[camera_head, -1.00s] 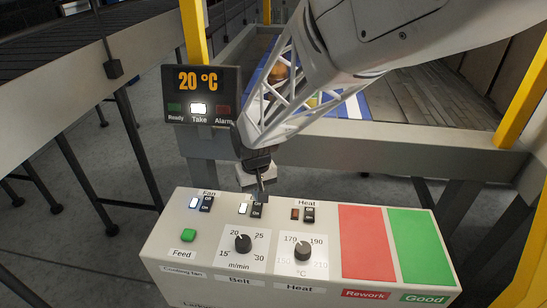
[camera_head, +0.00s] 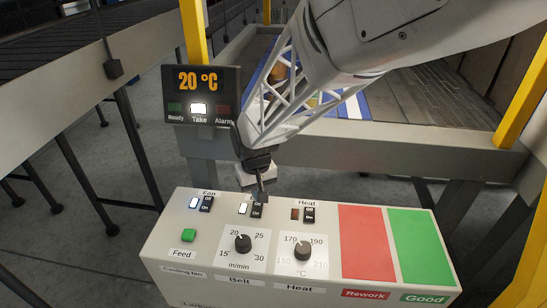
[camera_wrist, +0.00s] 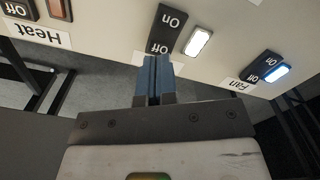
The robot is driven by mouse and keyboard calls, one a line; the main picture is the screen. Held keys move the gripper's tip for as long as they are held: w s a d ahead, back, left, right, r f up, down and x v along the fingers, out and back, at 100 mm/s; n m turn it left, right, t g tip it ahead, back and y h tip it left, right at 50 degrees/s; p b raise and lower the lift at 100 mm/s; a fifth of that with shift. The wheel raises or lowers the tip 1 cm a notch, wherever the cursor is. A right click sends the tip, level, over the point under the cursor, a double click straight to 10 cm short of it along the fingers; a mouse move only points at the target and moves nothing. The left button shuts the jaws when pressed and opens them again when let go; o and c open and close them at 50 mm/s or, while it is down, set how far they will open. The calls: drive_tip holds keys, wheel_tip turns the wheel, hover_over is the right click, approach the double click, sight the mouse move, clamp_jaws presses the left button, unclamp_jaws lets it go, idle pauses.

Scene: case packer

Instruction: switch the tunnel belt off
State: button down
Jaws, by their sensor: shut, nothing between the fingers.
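The control panel (camera_head: 215,272) is a cream box below my gripper. Its belt switch (camera_head: 257,209) is a black rocker marked Off and On, in the middle of the top row above the Belt dial (camera_head: 243,243). A white lamp (camera_head: 243,208) beside it is lit. My gripper (camera_head: 262,192) is shut and empty, with its fingertips at the Off end of this switch. In the wrist view the blue fingertips (camera_wrist: 154,62) overlap the lower, Off end of the belt switch (camera_wrist: 168,25). I cannot tell whether they touch it.
The Fan switch (camera_head: 206,204) with a lit lamp is to the left, and the Heat switch (camera_head: 308,214) with a dark reddish lamp is to the right. The Heat dial (camera_head: 303,250), green Feed button (camera_head: 188,235), and Rework (camera_head: 367,245) and Good (camera_head: 420,245) areas share the panel.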

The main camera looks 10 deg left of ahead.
drive_tip(key=shift+f, duration=1.25)
idle(1.2)
drive_tip(key=shift+r, duration=3.5)
